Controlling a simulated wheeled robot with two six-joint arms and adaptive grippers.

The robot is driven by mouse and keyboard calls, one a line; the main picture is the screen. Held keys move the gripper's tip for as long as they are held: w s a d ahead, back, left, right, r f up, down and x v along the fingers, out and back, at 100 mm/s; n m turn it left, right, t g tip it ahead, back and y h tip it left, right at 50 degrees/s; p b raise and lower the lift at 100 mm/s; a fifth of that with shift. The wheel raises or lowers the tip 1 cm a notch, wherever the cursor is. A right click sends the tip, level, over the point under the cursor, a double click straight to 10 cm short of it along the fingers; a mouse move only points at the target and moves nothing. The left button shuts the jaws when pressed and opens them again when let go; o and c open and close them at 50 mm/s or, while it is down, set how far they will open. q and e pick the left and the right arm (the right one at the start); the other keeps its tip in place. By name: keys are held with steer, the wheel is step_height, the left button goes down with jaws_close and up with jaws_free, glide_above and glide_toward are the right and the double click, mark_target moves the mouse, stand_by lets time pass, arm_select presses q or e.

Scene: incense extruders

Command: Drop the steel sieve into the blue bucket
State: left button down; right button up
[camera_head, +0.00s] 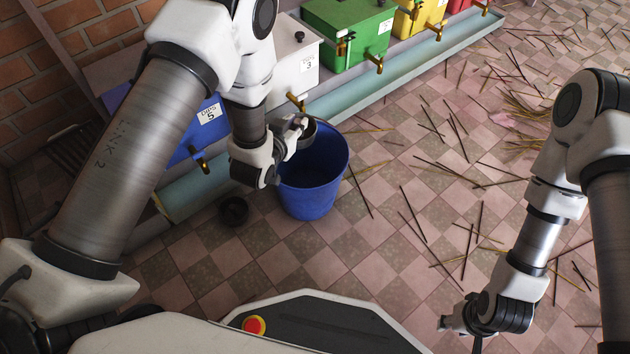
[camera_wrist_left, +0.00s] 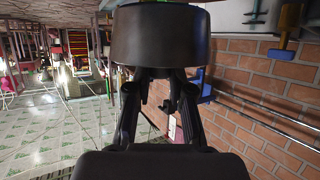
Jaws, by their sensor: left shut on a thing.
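The sieve fills the top middle of the left wrist view (camera_wrist_left: 160,36), held between the fingers (camera_wrist_left: 160,82). The blue bucket (camera_head: 314,195) stands upright on the tiled floor, its inside partly hidden by my gripper and the sieve. The exact height of the sieve against the rim is hard to tell. My right gripper (camera_head: 466,325) is at the lower right, away from the bucket, holding nothing visible.
Blue (camera_head: 196,130), white (camera_head: 296,62), green (camera_head: 350,32) and yellow (camera_head: 418,15) machines with brass spouts line the wall behind a pale trough (camera_head: 400,68). A small black round object (camera_head: 233,211) lies left of the bucket. Incense sticks (camera_head: 455,135) litter the floor at right.

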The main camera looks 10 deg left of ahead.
arm_select(q)
steer(key=shift+f, duration=0.5)
step_height(320, 180, down, 5)
steer(key=b, duration=0.6)
steer(key=shift+f, duration=0.15)
steer(key=c, duration=1)
jaws_free()
steer(key=shift+o, duration=0.2)
steer(key=v, duration=1.2)
